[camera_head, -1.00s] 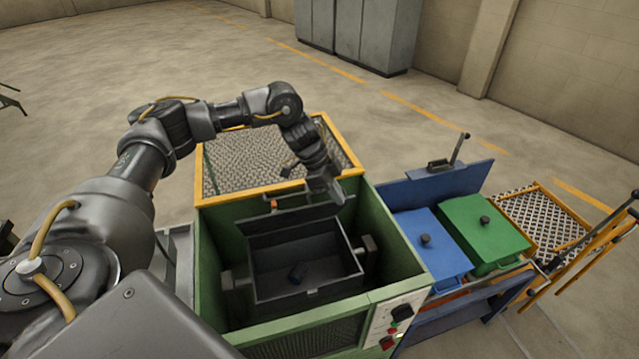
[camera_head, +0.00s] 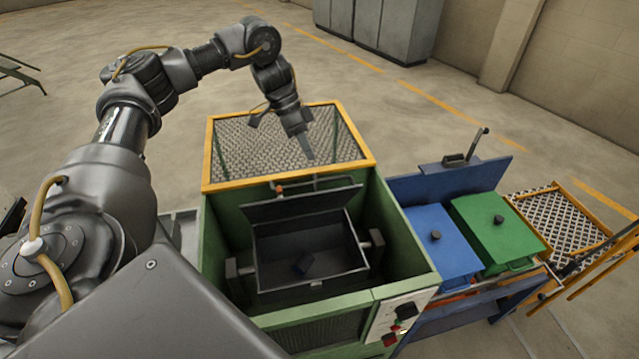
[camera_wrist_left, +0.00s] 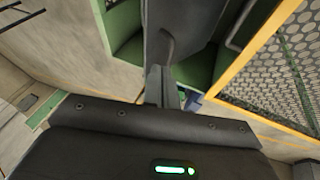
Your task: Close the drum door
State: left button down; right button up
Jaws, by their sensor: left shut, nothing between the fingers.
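The drum (camera_head: 265,250) is a dark open box inside a green machine housing (camera_head: 222,235). Its drum door (camera_head: 300,206) is a dark flat panel hinged at the back edge, standing up and tilted, so the drum is open. My left gripper (camera_head: 309,157) is shut and empty, pointing down above the back of the housing, behind and apart from the door. In the left wrist view its fingers (camera_wrist_left: 160,88) are together beside a dark panel. My right gripper is not in view.
The housing's mesh lid (camera_head: 240,150) with a yellow frame stands open at the back. To the right are a blue bin (camera_head: 432,240) and a green bin (camera_head: 495,235). A control panel (camera_head: 395,318) is at the front right corner.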

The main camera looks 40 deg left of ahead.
aim_at(320, 182)
pick_arm(q)
jog(key=x, duration=0.5)
jog(key=shift+w+d+f, duration=0.1)
jog(key=shift+d+f, duration=0.1)
jog(key=shift+f, duration=0.1)
jog(key=shift+s+d+f, duration=0.45)
jog(key=shift+s+d, duration=0.05)
jog(key=shift+d, duration=0.15)
jog(key=shift+s+d+f, duration=0.5)
jog(key=shift+s+d, duration=0.05)
jog(key=shift+d, duration=0.1)
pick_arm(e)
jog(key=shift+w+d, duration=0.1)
pick_arm(q)
jog(key=shift+s, duration=0.15)
